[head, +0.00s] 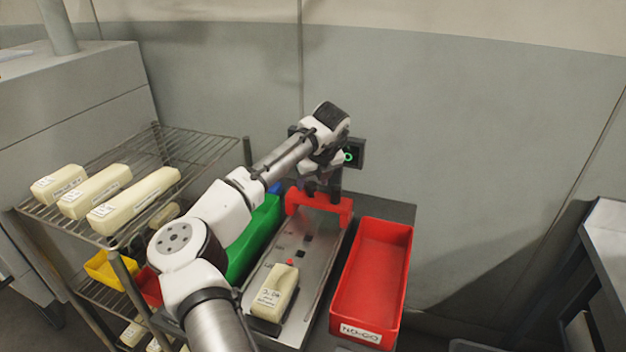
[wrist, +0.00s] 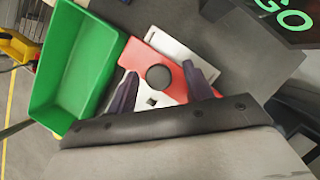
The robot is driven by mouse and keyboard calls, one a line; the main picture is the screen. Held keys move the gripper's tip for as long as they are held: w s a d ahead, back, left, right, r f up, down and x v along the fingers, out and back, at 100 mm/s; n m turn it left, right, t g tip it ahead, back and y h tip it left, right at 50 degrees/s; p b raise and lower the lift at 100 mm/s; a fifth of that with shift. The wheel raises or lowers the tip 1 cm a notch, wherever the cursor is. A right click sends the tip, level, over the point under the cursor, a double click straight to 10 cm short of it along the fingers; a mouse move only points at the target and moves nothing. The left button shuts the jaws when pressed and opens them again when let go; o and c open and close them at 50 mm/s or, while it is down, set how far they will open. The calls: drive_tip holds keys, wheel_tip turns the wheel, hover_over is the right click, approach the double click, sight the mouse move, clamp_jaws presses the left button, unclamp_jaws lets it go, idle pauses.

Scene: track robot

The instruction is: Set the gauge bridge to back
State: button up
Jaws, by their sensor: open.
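The red gauge bridge (head: 344,212) stands across the far part of a grey metal plate (head: 306,266). In the wrist view the bridge (wrist: 138,52) carries a round black knob (wrist: 159,77) on top. My gripper (head: 321,188) is above the bridge, fingers pointing down. In the wrist view my open gripper (wrist: 160,74) has one finger on either side of the knob; I cannot tell whether they touch it. A cream block with a label (head: 275,292) lies at the near end of the plate.
A red bin marked NO-GO (head: 345,318) stands right of the plate, a green bin (head: 256,236) left. A dark display (head: 357,154) behind shows a green ring; in the wrist view it reads GO (wrist: 283,14). A wire rack (head: 75,222) with cream blocks is at left.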

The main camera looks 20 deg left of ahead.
drive_tip(key=b+v, duration=0.3)
drive_tip(key=v, duration=1)
drive_tip(key=shift+r, duration=0.35)
